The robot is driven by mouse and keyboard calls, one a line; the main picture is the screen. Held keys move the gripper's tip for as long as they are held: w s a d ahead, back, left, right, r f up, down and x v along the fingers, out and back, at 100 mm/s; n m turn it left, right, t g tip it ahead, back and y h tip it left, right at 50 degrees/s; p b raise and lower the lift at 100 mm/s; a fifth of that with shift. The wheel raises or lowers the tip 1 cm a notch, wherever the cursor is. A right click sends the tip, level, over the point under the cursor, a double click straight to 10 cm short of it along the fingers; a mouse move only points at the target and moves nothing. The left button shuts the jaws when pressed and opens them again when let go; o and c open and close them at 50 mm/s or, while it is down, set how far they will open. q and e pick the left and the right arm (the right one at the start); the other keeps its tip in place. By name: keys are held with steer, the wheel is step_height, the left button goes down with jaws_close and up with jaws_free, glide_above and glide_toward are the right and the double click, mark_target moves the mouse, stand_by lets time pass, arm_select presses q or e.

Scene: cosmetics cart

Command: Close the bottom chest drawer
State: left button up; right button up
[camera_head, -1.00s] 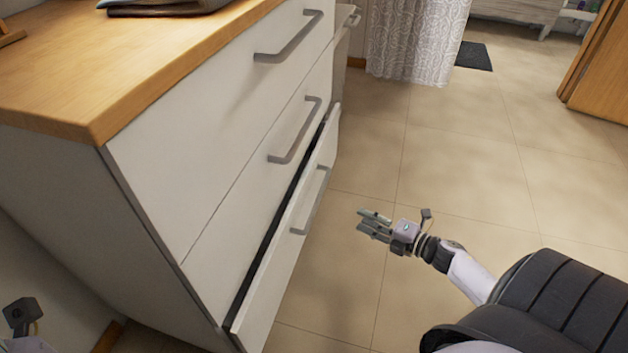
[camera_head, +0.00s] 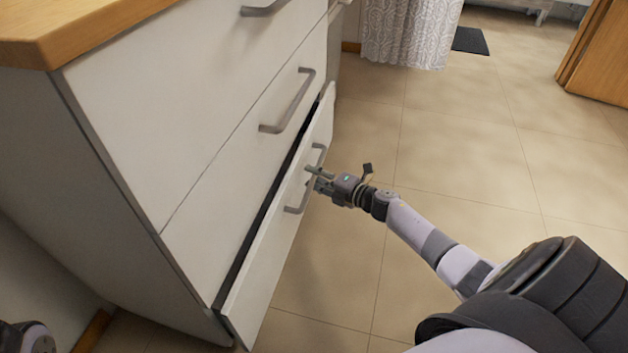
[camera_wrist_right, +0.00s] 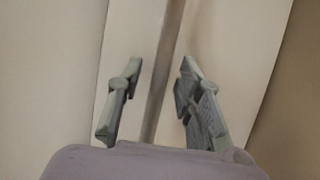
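The bottom drawer (camera_head: 262,262) of the white chest (camera_head: 130,160) stands slightly open, with a dark gap along its top edge. Its grey bar handle (camera_head: 319,157) is on the front face. My right gripper (camera_head: 312,178) is at the handle in the head view. In the right wrist view, its two fingers (camera_wrist_right: 160,100) are spread apart with the handle bar (camera_wrist_right: 160,75) running between them. I cannot tell whether a finger touches the bar or the drawer front. Only part of my left arm shows at the lower left corner; its gripper is out of view.
The two upper drawers with handles (camera_head: 290,105) look shut. The tiled floor (camera_head: 450,150) to the right of the chest is clear. A patterned curtain (camera_head: 408,32), a dark mat (camera_head: 470,40) and a wooden door (camera_head: 600,60) are farther back.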

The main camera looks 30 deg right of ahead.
steer(key=shift+w+a, duration=0.1)
steer(key=shift+w, duration=0.15)
steer(key=shift+c, duration=0.5)
jaws_close()
stand_by(0.4)
